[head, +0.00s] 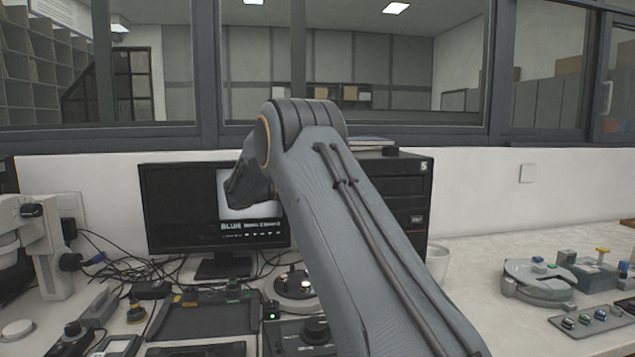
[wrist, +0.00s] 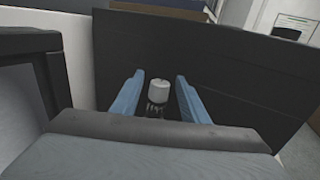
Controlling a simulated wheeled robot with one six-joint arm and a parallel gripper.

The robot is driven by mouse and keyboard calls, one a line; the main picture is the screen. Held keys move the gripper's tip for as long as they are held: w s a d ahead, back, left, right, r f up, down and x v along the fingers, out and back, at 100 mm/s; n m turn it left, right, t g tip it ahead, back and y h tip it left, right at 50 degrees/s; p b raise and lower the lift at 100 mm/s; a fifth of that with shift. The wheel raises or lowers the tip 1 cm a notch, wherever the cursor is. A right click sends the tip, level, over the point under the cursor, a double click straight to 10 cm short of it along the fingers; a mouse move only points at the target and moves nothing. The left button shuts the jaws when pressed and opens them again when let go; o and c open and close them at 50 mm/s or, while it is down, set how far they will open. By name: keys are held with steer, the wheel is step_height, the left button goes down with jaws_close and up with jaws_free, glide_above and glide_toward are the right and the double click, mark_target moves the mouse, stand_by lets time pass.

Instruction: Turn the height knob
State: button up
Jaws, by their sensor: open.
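In the wrist view, my gripper (wrist: 159,80) shows as two blue fingers, apart, one on each side of a pale grey cylindrical piece (wrist: 158,90) on a dark ribbed stem. I cannot tell whether this piece is the height knob, or whether the fingers touch it. In the head view my arm rises through the middle and bends down to the left, and my gripper is hidden. A black round knob (head: 315,330) sits on a dark box low in the middle of the head view; I cannot tell whether it is the height knob.
A monitor (head: 180,205) and a black computer tower (head: 410,190) stand at the back. Cables and small devices crowd the left bench. A grey round fixture (head: 538,283) and a button panel (head: 598,320) lie at right. A large dark panel (wrist: 225,75) fills the wrist view.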

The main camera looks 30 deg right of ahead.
jaws_close()
steer(key=shift+n+t, duration=0.3)
steer(key=shift+t, duration=0.1)
